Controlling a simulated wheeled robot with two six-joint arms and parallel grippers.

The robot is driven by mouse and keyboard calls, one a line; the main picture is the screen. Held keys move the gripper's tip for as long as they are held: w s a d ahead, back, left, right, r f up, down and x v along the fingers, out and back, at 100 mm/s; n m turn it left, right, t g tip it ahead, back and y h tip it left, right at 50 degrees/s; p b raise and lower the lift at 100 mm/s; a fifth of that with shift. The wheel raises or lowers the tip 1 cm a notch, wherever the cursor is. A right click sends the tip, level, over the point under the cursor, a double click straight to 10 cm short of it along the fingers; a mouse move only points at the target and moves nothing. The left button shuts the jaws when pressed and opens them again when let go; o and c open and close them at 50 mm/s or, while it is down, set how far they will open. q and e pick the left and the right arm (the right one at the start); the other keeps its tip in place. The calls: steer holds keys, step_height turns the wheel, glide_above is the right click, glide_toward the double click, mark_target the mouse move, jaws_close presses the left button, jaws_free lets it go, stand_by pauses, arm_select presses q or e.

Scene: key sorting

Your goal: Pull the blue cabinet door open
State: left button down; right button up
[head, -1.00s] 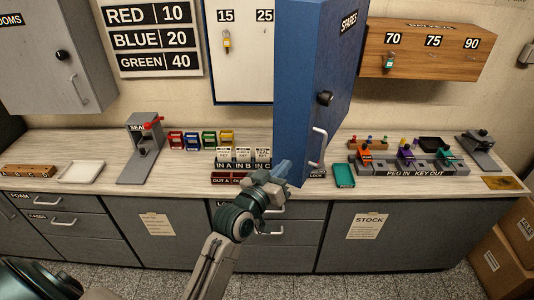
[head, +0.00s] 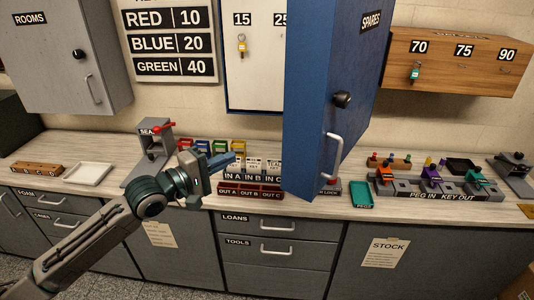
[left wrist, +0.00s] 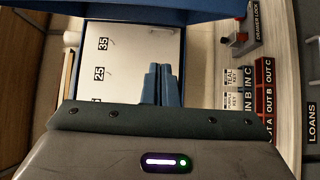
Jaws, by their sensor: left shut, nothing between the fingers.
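The blue cabinet door (head: 325,100), labelled SPARES, stands swung open and juts out from the wall. It has a black knob (head: 342,99) and a pale bar handle (head: 333,156) low on its face. The white cabinet interior (head: 258,60) shows left of the door, with numbered hooks and one yellow-tagged key (head: 241,46). My left gripper (head: 228,160) is shut and empty, left of the door and clear of its handle, over the counter. In the left wrist view its blue fingers (left wrist: 161,84) are together in front of the white interior (left wrist: 125,60). My right gripper is in neither view.
A grey ROOMS cabinet (head: 65,60) hangs at left and a wooden key cabinet (head: 455,62) at right. A white tray (head: 82,182) lies on the counter.

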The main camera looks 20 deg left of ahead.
arm_select(q)
steer(key=w+d+p, duration=0.3)
steer(key=w+d, duration=0.5)
steer(key=shift+d, duration=0.15)
stand_by(0.5)
steer(key=shift+d+f, duration=0.1)
steer(key=shift+d, duration=0.05)
stand_by(0.3)
